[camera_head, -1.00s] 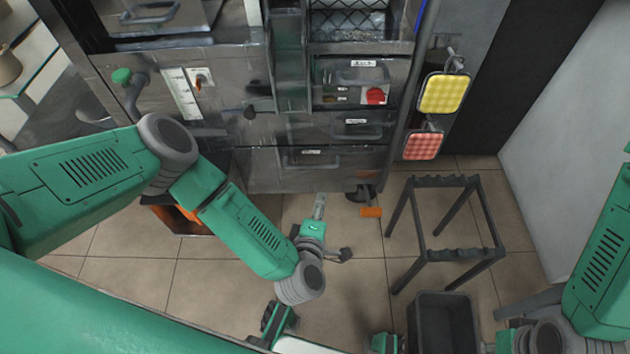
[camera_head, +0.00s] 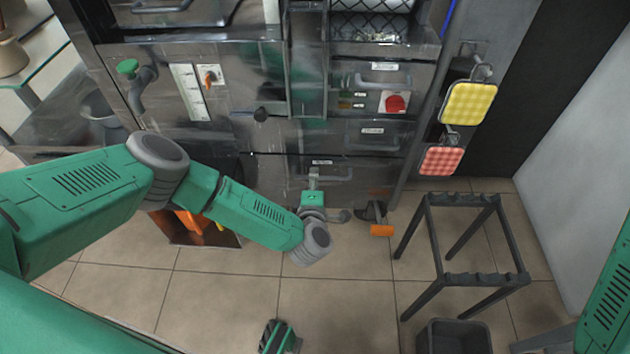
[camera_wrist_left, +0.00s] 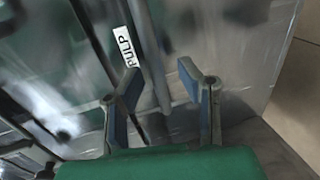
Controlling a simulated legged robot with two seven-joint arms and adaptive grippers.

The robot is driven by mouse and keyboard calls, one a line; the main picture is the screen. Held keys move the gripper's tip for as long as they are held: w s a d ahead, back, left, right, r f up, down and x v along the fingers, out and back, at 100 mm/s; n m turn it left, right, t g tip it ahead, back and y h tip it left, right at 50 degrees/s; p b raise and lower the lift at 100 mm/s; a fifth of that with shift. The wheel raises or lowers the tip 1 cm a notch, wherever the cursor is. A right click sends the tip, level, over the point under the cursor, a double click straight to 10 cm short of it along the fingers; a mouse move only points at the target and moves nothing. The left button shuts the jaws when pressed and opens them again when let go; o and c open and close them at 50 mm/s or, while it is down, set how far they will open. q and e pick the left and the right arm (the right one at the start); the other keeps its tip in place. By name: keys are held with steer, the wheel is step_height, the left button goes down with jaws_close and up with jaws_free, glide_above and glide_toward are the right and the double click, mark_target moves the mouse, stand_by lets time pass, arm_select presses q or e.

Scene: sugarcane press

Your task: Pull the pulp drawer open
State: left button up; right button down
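The pulp drawer (camera_head: 370,180) is the low metal front of the press in the head view. It looks flush with the press. Its handle (camera_head: 343,177) is partly hidden by my left gripper (camera_head: 314,174), which is at the handle's left part. In the left wrist view the white PULP label (camera_wrist_left: 125,46) shows, with the grey handle bar (camera_wrist_left: 149,50) running down between the fingers. My left gripper (camera_wrist_left: 160,85) is open there, its two blue-padded fingers apart on either side of the bar. Contact cannot be told. My right gripper is not in view.
A dark metal stand (camera_head: 470,278) and a black bin (camera_head: 455,338) are on the floor to the right. Yellow (camera_head: 468,103) and red (camera_head: 442,160) pads hang right of the press. Tiled floor before the drawer is clear.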

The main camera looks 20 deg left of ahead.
arm_select(q)
steer(key=shift+w+a+f, duration=0.15)
steer(key=shift+w+a, duration=0.05)
steer(key=shift+w, duration=0.35)
steer(key=shift+w+d, duration=0.1)
steer(key=shift+d, duration=0.2)
jaws_close()
steer(key=shift+a, duration=0.15)
